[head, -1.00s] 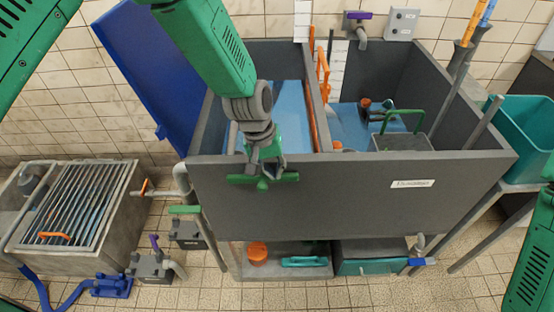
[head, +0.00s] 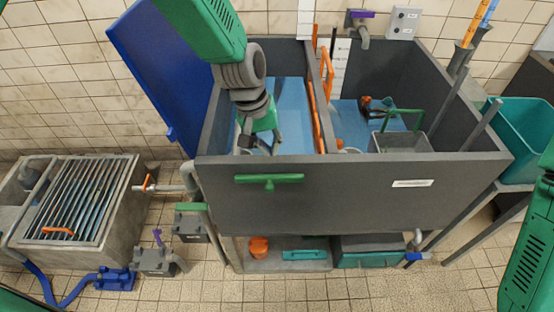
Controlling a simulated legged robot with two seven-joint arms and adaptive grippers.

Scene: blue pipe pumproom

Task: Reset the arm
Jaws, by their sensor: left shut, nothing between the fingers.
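My left arm comes in from the top left, and my left gripper (head: 262,146) hangs over the left compartment of the grey tank (head: 350,198), just behind its front wall. The gripper is shut with nothing in it; its fingertips are partly hidden by the wall's edge. My right gripper is out of view; only a green part of my right arm shows at the right edge.
A blue panel (head: 165,70) leans at the tank's left. The right compartment holds a grey box with a green handle (head: 400,118). A teal bin (head: 525,140) stands at the right. A grated basin (head: 75,205) is at the left, with valves on the tiled floor near it.

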